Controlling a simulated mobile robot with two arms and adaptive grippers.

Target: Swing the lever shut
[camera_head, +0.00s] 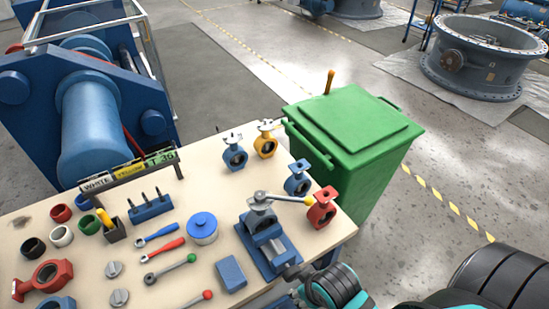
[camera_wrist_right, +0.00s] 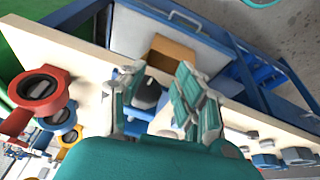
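A grey butterfly valve (camera_head: 260,216) is held in a blue vise (camera_head: 277,252) near the right part of the bench. Its lever (camera_head: 285,198) is grey with a yellow tip and points to the right, toward a red valve body. My right gripper (camera_head: 296,271) is low in the head view, in front of the vise and apart from the lever. In the right wrist view its two fingers (camera_wrist_right: 155,80) are spread with a gap between them, and a dark object shows behind the gap. The lever cannot be made out in the wrist view. My left gripper is not in view.
Red (camera_head: 321,207), blue (camera_head: 298,178) and yellow (camera_head: 265,140) valves stand along the bench's right edge. A blue-lidded pot (camera_head: 202,228), a blue box (camera_head: 230,274) and several tools lie left of the vise. A green bin (camera_head: 350,140) stands behind the bench.

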